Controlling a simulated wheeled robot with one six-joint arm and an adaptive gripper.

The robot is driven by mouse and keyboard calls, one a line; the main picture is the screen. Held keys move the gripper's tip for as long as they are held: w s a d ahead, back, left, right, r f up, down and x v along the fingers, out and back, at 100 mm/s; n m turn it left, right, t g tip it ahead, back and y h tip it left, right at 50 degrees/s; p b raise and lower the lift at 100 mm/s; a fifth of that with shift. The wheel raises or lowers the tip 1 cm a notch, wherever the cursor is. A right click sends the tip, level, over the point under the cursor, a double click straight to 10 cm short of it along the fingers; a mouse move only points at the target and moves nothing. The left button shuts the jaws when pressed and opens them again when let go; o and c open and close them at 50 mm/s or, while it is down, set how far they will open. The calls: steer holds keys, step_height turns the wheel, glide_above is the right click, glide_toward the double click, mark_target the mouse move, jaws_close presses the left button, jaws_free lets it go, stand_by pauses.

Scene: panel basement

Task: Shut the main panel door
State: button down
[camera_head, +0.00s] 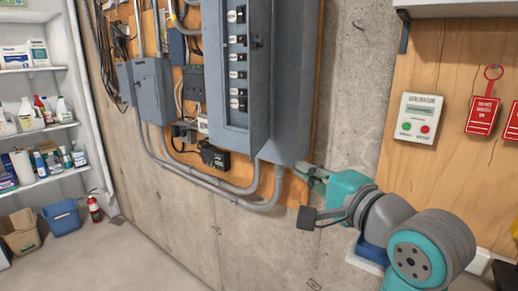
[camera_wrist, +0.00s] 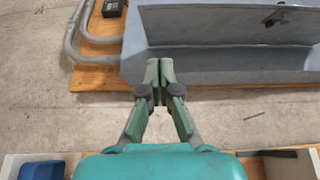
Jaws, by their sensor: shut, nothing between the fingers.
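The main panel (camera_head: 225,115) is a tall grey box on the wall with a column of breakers exposed. Its grey door (camera_head: 290,90) stands open to the right of the breakers, with a small dark latch (camera_head: 258,42). In the wrist view the grey door metal (camera_wrist: 225,60) fills the upper right, with a latch (camera_wrist: 275,19). My gripper (camera_head: 312,172) is at the door's lower right corner in the head view. In the wrist view its green fingers (camera_wrist: 159,72) are together and empty, overlapping the near edge of the grey metal. I cannot tell whether they touch it.
Grey conduits (camera_head: 235,190) run below the panel. A smaller grey box (camera_head: 152,88) is mounted to its left. A generator control box (camera_head: 418,118) and red tags (camera_head: 483,113) hang on the plywood at right. Shelves (camera_head: 35,130) stand far left.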

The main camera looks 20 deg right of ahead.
glide_toward(252, 146)
steer(key=w+d, duration=0.2)
steer(key=w, duration=0.1)
steer(key=shift+w+a+r, duration=0.1)
steer(key=shift+w+a, duration=1.4)
steer(key=shift+a, duration=0.15)
steer(key=shift+a, duration=0.1)
